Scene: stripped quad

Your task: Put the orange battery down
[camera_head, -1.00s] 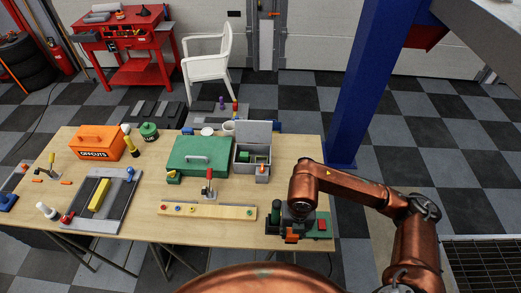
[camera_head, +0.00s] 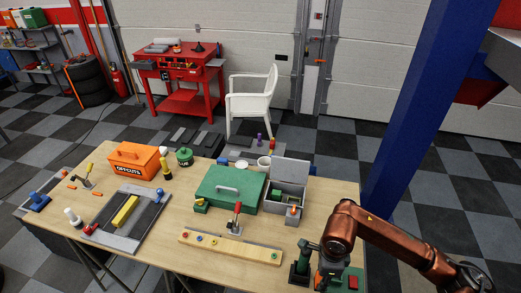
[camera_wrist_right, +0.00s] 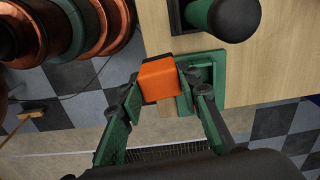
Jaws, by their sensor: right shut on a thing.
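The orange battery (camera_wrist_right: 158,80) is a block held between the two green fingers of my right gripper (camera_wrist_right: 166,88) in the right wrist view. In the head view my right gripper (camera_head: 328,277) is at the front right corner of the table, and only a sliver of orange shows there. A green plate or frame (camera_wrist_right: 205,58) lies at the table edge right beside the battery. I cannot tell whether the two touch. My left gripper is not in view.
A green upright tool (camera_head: 303,262) stands close by my right gripper. A wooden strip with coloured knobs (camera_head: 230,248), a green case (camera_head: 228,190), a grey open box (camera_head: 287,188) and an orange offcuts box (camera_head: 135,160) occupy the table (camera_head: 160,235). A blue post (camera_head: 420,120) rises behind the right arm.

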